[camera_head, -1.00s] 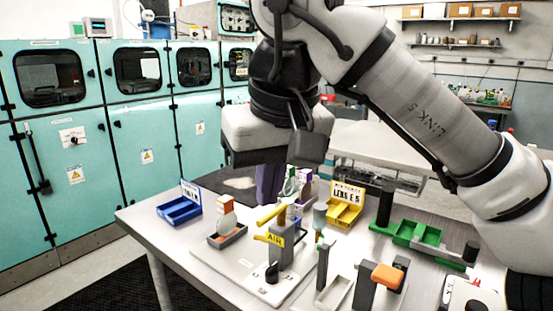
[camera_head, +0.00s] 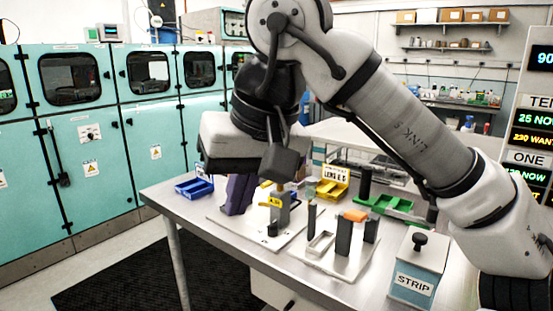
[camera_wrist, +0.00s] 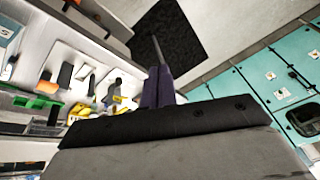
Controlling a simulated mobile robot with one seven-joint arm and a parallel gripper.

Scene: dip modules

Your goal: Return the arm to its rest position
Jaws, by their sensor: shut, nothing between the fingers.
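My gripper (camera_head: 235,198) has dark purple fingers that hang below the wrist housing, over the left part of the bench (camera_head: 185,208) in the head view. In the wrist view the fingers (camera_wrist: 157,86) are together and empty. My arm is bent, with the forearm running up from the lower right and the wrist hanging down. The wrist and fingers hide part of the bench behind them. I cannot tell the exact height of the fingertips above the bench.
Blue bin (camera_head: 194,187), yellow bin (camera_head: 333,186) and green tray (camera_head: 397,206) stand along the back. Grey posts (camera_head: 344,236), an orange-topped piece (camera_head: 355,215) and a STRIP box (camera_head: 417,270) stand nearer. Teal cabinets (camera_head: 92,150) line the left.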

